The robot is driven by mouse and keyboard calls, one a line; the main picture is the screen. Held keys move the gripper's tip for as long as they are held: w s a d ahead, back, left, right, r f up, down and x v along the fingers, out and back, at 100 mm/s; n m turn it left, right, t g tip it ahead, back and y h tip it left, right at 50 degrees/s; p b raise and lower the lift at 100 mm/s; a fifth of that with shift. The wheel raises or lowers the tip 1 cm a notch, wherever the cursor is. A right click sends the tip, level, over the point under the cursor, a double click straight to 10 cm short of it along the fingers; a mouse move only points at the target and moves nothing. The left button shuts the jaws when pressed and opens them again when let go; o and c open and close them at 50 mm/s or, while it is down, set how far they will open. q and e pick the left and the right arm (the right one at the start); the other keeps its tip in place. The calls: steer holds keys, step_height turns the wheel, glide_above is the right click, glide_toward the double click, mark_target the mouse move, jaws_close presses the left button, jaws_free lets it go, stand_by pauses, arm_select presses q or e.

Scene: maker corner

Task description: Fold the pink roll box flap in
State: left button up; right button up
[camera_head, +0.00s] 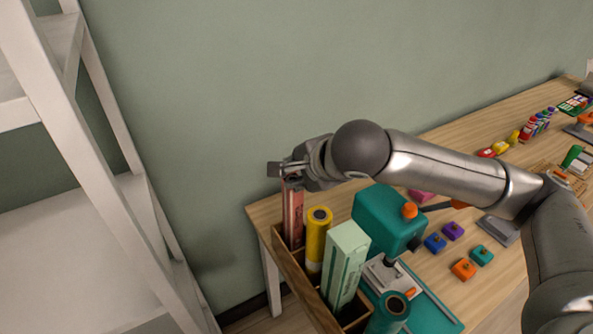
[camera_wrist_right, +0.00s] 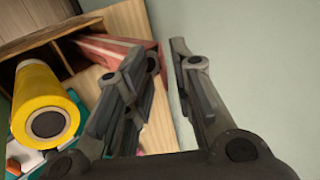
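The pink roll box (camera_head: 292,218) stands upright in the far compartment of a wooden holder (camera_head: 299,276) at the table's left end. My right gripper (camera_head: 281,168) is at its top and covers it in the head view, so the flap cannot be made out there. In the right wrist view the pink box (camera_wrist_right: 108,46) lies left of the fingers, and one finger overlaps its end. The right gripper's fingers (camera_wrist_right: 168,58) stand apart with a gap between them, and nothing shows gripped. I cannot tell whether a finger touches the box. My left gripper is out of view.
A yellow roll (camera_head: 318,234) and a pale green box (camera_head: 345,258) stand in the same holder, close to the pink box. A teal machine (camera_head: 386,216) stands right of them. The wall (camera_head: 200,150) is close behind; a white shelf (camera_head: 60,110) stands left.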

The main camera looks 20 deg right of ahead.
steer(key=v, duration=0.8)
